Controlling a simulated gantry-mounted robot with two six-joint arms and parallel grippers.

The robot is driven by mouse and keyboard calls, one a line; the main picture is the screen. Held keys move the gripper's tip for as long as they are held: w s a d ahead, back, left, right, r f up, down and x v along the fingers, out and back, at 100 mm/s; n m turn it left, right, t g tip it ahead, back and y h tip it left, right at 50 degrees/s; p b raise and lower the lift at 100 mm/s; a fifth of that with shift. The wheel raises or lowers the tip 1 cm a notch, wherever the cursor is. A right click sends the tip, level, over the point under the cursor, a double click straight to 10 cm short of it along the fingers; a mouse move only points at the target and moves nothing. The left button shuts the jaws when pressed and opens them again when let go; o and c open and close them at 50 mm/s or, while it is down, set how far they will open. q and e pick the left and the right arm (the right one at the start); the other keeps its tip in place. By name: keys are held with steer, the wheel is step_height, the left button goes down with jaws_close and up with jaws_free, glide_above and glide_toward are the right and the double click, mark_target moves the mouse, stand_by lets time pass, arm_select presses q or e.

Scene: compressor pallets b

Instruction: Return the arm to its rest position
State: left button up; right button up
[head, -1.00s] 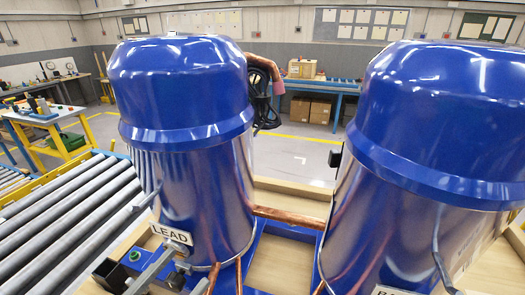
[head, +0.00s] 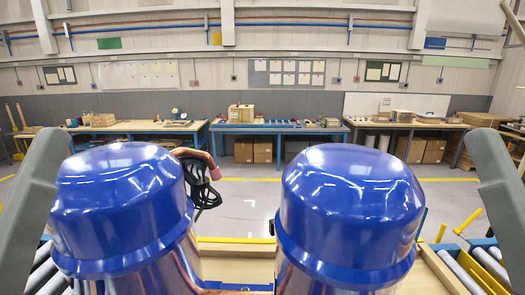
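Grey links of my two arms stand at the picture edges, the left one (head: 30,205) at the left and the right one (head: 500,205) at the right. Both run down out of the frame, so neither gripper shows. Between them stand two upright blue compressors, the left one (head: 120,205) and the right one (head: 350,205). Their lower parts are cut off by the bottom edge. A copper pipe with a looped black cable (head: 203,192) is at the left compressor's right side.
The wooden pallet (head: 235,268) shows between the compressors. Roller conveyors flank it at left (head: 45,272) and right (head: 478,268). Workbenches, including a blue one (head: 278,127), line the back wall. The floor behind the compressors (head: 250,205) is clear.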

arm_select(q)
step_height(320, 180, up, 17)
steer(key=p, duration=1.4)
steer(key=shift+r, duration=0.15)
arm_select(e)
step_height(320, 180, up, 17)
steer(key=shift+r, duration=0.2)
steer(key=shift+f, duration=0.15)
arm_select(q)
step_height(320, 180, down, 17)
steer(key=b, duration=1.7)
arm_select(e)
step_height(320, 180, down, 16)
steer(key=shift+f, duration=0.25)
arm_select(q)
steer(key=shift+r, duration=0.1)
step_height(320, 180, up, 17)
steer(key=p, duration=1.7)
arm_select(e)
step_height(320, 180, up, 17)
